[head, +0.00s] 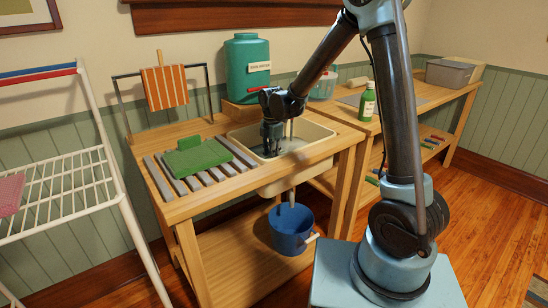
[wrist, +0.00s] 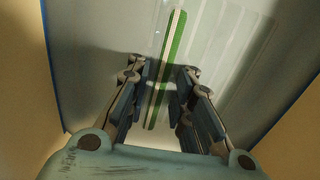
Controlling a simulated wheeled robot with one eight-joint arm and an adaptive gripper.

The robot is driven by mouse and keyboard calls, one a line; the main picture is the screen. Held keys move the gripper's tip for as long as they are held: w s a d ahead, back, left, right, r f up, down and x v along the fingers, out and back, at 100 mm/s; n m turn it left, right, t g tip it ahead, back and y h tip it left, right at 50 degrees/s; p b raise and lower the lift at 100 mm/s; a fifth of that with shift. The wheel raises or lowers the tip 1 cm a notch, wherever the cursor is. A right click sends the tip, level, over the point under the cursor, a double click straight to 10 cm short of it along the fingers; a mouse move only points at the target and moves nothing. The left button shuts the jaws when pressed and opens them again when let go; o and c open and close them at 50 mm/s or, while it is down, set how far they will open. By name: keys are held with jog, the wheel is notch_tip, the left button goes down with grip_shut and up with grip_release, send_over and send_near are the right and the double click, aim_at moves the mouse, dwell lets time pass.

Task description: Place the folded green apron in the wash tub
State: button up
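My gripper (head: 270,135) points down into the cream wash tub (head: 318,137), which is set into the wooden stand. In the wrist view, my gripper's fingers (wrist: 163,85) stand apart. A narrow green-and-white striped strip (wrist: 176,38) shows between and beyond them, with a gap on each side. It may be the edge of a folded cloth, but I cannot tell for sure. A flat green folded cloth-like thing (head: 197,157) lies on the grey slats left of the tub, with a small green block (head: 189,143) behind it. Much of the tub's inside is hidden in the head view.
A green dispenser (head: 248,55) stands behind the tub. An orange striped cloth (head: 163,88) hangs on a rail. A green bottle (head: 368,102) stands on the bench at right. A blue bucket (head: 285,228) sits below the tub, and a white rack (head: 75,190) stands at left.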

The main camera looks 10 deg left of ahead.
jog(key=shift+o, duration=0.2)
jog(key=shift+r, duration=0.15)
notch_tip(320, 180, up, 12)
jog(key=s+d+r+m, duration=0.25)
jog(key=d+m, duration=0.45)
jog(key=d, duration=0.7)
jog(key=s+d+r+m+t, duration=0.1)
jog(key=s+d+m, duration=0.45)
jog(key=d, duration=0.75)
jog(key=s+d+f+m, duration=0.4)
jog(key=s+d+m, duration=0.3)
jog(key=s+d+f+m+t, duration=0.1)
jog(key=s+d+f+m, duration=0.4)
jog(key=s+d+m, duration=0.2)
jog(key=shift+s+d+f+m, duration=0.15)
jog(key=shift+s+f+m, duration=0.15)
jog(key=shift+s+m, duration=0.35)
